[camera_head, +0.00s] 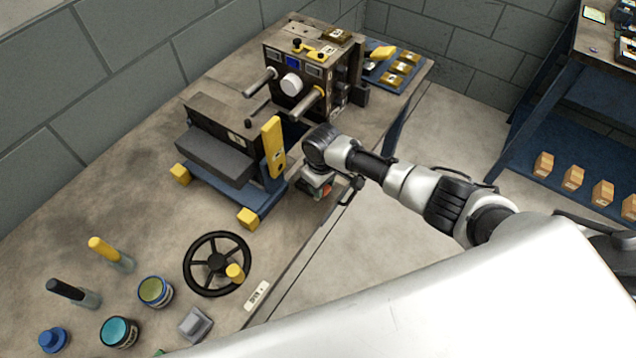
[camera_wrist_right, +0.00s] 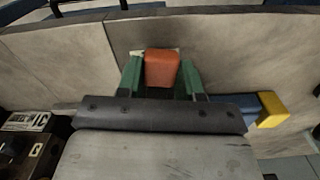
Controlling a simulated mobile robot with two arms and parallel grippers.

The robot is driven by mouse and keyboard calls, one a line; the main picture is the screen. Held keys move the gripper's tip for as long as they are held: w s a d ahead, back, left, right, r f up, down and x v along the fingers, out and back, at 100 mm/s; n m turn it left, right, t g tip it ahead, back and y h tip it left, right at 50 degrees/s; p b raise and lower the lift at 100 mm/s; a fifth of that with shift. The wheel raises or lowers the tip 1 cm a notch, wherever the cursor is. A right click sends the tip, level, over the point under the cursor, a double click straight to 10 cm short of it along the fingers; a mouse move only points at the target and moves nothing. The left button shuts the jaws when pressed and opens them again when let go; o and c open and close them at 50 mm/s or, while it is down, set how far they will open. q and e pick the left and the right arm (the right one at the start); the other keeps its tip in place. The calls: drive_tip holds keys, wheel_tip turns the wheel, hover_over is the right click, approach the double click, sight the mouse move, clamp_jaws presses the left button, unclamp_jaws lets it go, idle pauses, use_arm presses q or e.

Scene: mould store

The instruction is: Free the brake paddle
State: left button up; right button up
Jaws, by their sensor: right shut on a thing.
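My right gripper (camera_wrist_right: 161,80) is shut on an orange-red block (camera_wrist_right: 162,68), with a green finger on each side of it. In the head view, the gripper (camera_head: 325,190) is at the bench's right edge, beside the blue carriage (camera_head: 220,187). There the arm mostly hides the block, so I cannot tell its full shape or what it is fixed to. It may be the brake paddle. A yellow upright lever (camera_head: 273,147) stands on the carriage, just left of the gripper and apart from it. My left gripper is not in view.
A dark machine (camera_head: 300,75) with two rods stands behind the gripper. A black handwheel (camera_head: 218,262) lies in front, near an OPEN label (camera_head: 257,295). Pots and handled tools stand at front left. A blue shelf (camera_head: 565,150) with small boxes is at right.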

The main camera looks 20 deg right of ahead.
drive_tip(key=n, duration=0.2)
drive_tip(key=w+d+n, duration=0.1)
drive_tip(key=n, duration=0.1)
drive_tip(key=shift+w+d+n, duration=0.1)
drive_tip(key=shift+d+n, duration=0.1)
drive_tip(key=shift+n, duration=0.1)
drive_tip(key=n, duration=0.1)
drive_tip(key=w+n+b, duration=0.1)
drive_tip(key=n, duration=0.1)
drive_tip(key=shift+d, duration=0.3)
drive_tip(key=shift+w+d+n, duration=0.1)
drive_tip(key=shift+w+n, duration=0.3)
drive_tip(key=shift+n, duration=0.7)
drive_tip(key=shift+r, duration=0.1)
drive_tip(key=o, duration=0.9)
drive_tip(key=shift+o, duration=0.2)
wheel_tip(320, 180, up, 11)
drive_tip(key=shift+f, duration=0.2)
